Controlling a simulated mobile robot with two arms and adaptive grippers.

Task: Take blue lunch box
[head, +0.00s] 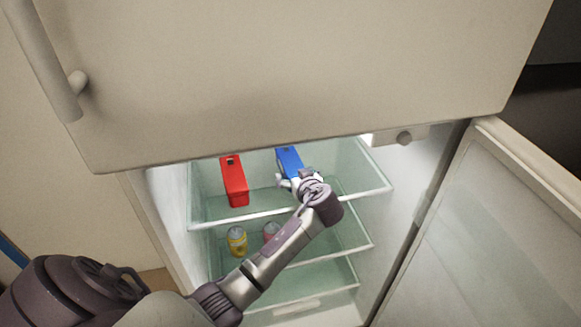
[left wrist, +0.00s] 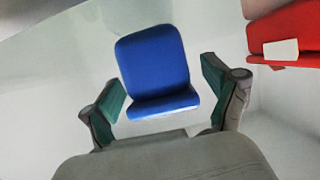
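The blue lunch box (head: 289,158) stands on the top glass shelf of the open fridge in the head view. My left gripper (head: 290,181) has reached in from the front and is close before it, covering its lower part. In the left wrist view the blue lunch box (left wrist: 157,72) lies ahead, centred between the two spread fingers of my left gripper (left wrist: 165,105). The fingers are open, with a gap visible on both sides of the box. My right gripper is in neither view.
A red box (head: 233,180) stands on the same shelf to the left. Cans, one yellow (head: 237,241) and one reddish (head: 271,231), stand on the shelf below. The upper fridge door (head: 290,70) hangs above, and the open lower door (head: 490,230) is at the right.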

